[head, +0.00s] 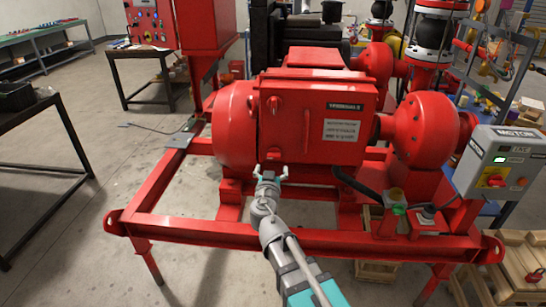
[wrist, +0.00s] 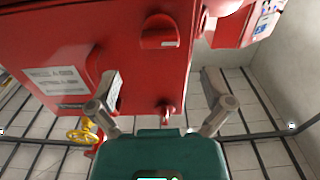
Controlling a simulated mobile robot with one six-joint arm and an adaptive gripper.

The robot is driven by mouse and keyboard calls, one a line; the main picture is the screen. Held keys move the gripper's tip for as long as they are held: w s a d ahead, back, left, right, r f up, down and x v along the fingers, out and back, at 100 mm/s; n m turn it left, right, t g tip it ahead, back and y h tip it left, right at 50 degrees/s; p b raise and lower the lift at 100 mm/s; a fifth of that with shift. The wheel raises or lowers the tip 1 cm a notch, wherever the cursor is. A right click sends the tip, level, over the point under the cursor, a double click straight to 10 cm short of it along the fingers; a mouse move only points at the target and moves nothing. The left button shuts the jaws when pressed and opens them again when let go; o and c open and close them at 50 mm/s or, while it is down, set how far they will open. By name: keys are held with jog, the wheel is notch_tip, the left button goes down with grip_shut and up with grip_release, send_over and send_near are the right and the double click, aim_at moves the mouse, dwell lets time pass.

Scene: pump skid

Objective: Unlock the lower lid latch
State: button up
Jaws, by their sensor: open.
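The red box with its lid (head: 318,125) stands on the skid; it also fills much of the wrist view (wrist: 135,70), which appears turned upside down. The upper lid latch (head: 273,105) is a small red knob at the lid's left side. The other latch shows smaller in the wrist view (wrist: 167,112). My gripper (head: 270,170) is open and empty, close to the lid's lower left corner, fingers either side of the latch line.
A red handle bar (head: 307,130) stands on the lid. A black hose (head: 358,185) and grey motor control box (head: 498,165) are to the right. The red skid rail (head: 300,240) runs below my arm. Open floor lies to the left.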

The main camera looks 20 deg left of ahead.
aim_at(274, 158)
jog(key=x, duration=0.6)
jog(key=shift+w, duration=0.35)
